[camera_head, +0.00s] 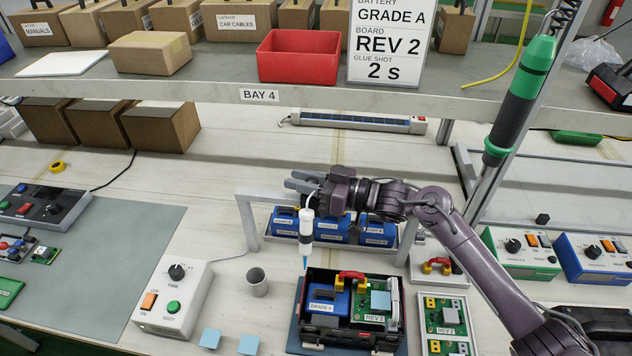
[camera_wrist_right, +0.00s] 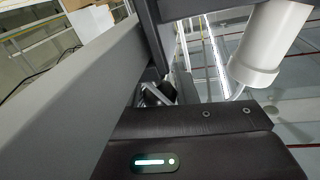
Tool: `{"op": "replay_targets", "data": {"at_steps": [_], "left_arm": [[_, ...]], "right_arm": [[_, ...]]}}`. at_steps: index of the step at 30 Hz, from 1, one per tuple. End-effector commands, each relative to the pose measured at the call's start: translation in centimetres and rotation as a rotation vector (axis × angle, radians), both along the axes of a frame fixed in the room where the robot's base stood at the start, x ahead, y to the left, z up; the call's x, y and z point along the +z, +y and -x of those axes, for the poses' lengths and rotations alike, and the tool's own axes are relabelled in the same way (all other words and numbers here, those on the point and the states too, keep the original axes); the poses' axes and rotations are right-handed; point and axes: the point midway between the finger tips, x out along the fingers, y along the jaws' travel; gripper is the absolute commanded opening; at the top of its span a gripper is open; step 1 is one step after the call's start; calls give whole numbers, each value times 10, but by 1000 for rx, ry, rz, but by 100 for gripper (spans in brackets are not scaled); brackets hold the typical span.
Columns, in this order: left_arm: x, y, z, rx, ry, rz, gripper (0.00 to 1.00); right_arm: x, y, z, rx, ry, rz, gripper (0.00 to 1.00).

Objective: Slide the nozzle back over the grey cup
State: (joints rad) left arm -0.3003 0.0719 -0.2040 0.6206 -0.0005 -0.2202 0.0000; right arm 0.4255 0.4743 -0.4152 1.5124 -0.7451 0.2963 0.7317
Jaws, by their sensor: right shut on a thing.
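My right gripper (camera_head: 306,184) reaches in from the right, shut on the white glue dispenser (camera_head: 307,226). The dispenser hangs upright with its thin blue nozzle (camera_head: 304,263) pointing down. The nozzle tip is to the right of the grey cup (camera_head: 257,282) and apart from it, by the left rear corner of the black case (camera_head: 309,328). The cup stands open-topped on the table. In the right wrist view the white dispenser body (camera_wrist_right: 264,48) shows at upper right; its tip and the cup are out of view there. My left gripper is not in view.
The case holds a blue battery marked GRADE A (camera_head: 324,302) and a green board (camera_head: 374,311). A white control box (camera_head: 172,297) stands left of the cup. A grey frame (camera_head: 248,222) with blue batteries stands behind. Blue pads (camera_head: 248,345) lie in front.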

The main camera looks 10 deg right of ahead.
Motion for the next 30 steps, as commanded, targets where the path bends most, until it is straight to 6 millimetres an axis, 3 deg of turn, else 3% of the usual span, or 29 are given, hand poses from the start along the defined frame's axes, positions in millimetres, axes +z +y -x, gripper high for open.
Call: {"op": "replay_targets", "data": {"at_steps": [9,13,19,30], "left_arm": [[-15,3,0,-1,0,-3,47],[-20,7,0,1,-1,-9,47],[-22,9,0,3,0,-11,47],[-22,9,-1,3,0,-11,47]], "right_arm": [[-2,75,-18,3,0,-4,0],[-2,95,-24,2,1,-3,0],[-1,111,-28,1,0,0,0],[0,114,-28,2,-1,0,0]]}}
